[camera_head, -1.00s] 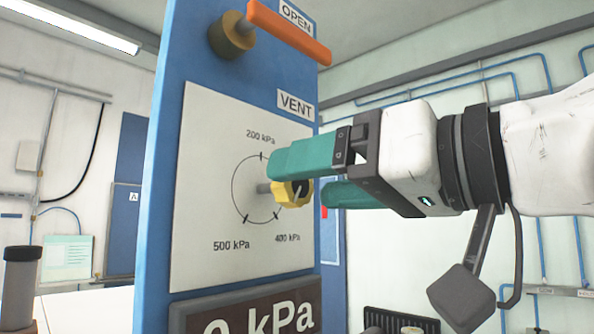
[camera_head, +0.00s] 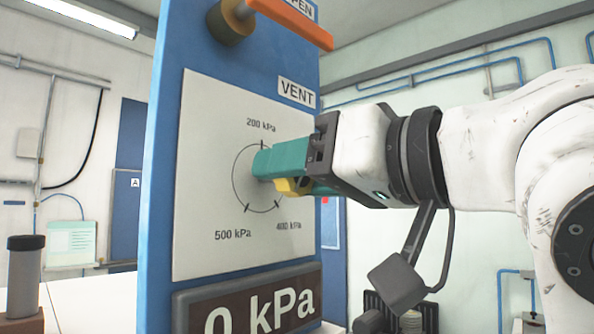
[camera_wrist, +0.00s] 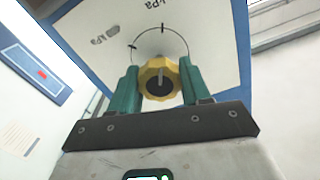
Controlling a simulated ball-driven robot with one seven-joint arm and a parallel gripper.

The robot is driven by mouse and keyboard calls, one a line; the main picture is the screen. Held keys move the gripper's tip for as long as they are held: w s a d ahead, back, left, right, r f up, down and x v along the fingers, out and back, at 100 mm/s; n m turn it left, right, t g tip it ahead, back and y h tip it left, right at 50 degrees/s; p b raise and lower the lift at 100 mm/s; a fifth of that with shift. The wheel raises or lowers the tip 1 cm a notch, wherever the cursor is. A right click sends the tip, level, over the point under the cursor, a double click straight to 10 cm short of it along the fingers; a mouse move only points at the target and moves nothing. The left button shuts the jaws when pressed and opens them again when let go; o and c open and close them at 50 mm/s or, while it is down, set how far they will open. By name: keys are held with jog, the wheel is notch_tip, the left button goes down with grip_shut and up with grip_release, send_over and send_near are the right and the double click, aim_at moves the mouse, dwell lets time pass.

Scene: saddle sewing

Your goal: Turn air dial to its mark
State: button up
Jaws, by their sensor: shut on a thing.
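The air dial is a yellow knob (camera_head: 288,186) on a white plate (camera_head: 205,150) with a circular scale marked 200, 400 and 500 kPa. My gripper (camera_head: 280,172) has its green fingers around the knob and is shut on it. In the wrist view the knob (camera_wrist: 158,80) sits between the two fingers, with a pale pointer line on its dark centre. In the head view the fingers hide much of the knob, and I cannot tell which mark it points to. The display (camera_head: 250,308) below reads 0 kPa.
An orange lever (camera_head: 290,24) on a brass valve is above the plate, near an OPEN label. A VENT label (camera_head: 297,93) is just above the dial plate. A dark-capped cylinder (camera_head: 26,265) stands at the lower left. The room right of the panel holds wall pipes.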

jog(key=c, duration=0.3)
jog(key=shift+c, duration=0.2)
